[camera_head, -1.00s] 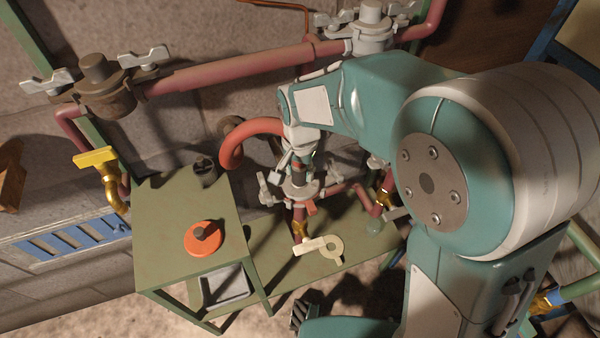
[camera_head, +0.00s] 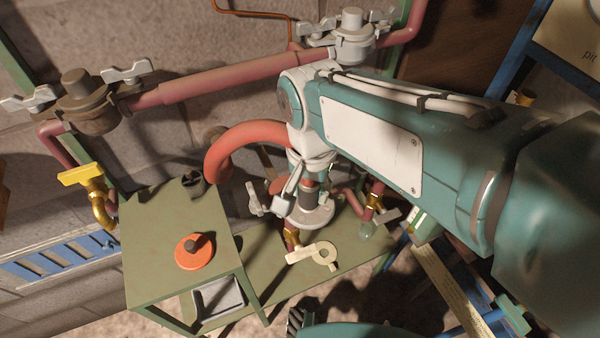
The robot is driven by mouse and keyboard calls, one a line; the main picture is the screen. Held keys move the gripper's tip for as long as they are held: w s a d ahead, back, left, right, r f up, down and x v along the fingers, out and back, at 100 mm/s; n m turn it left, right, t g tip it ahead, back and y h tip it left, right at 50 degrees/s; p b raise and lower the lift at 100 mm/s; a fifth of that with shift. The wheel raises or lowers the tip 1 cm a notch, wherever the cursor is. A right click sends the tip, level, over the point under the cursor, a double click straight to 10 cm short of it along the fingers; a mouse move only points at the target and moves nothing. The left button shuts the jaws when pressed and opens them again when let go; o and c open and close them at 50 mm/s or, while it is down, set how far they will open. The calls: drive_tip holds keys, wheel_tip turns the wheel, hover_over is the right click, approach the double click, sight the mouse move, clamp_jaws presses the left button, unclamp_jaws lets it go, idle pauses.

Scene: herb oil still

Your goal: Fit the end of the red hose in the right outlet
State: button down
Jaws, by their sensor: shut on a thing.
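The red hose (camera_head: 235,142) arcs from behind my gripper out to the left and bends down behind the green bench. My gripper (camera_head: 302,185) points down and is shut on the hose near its end; the arm and fingers hide much of the grip. A dark collar (camera_head: 307,196) shows just below the fingers. Under it is a grey round flange (camera_head: 313,216) on the pipework. I cannot tell whether the hose end touches it. Which is the right outlet is unclear.
The green bench (camera_head: 150,220) carries an orange disc with a dark knob (camera_head: 194,251) and a dark cup (camera_head: 193,184). A cream handle (camera_head: 314,255) lies on the lower shelf. Red pipes with grey clamps (camera_head: 353,37) run behind. A yellow valve handle (camera_head: 82,174) is at left.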

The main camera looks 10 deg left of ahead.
sight(314, 213)
drive_tip(key=shift+s+d+r, duration=0.25)
drive_tip(key=shift+s+r, duration=0.1)
drive_tip(key=shift+s, duration=0.2)
drive_tip(key=shift+s+d+r, duration=0.25)
drive_tip(key=shift+s+r, duration=0.1)
drive_tip(key=shift+s, duration=0.15)
drive_tip(key=shift+r, duration=2.15)
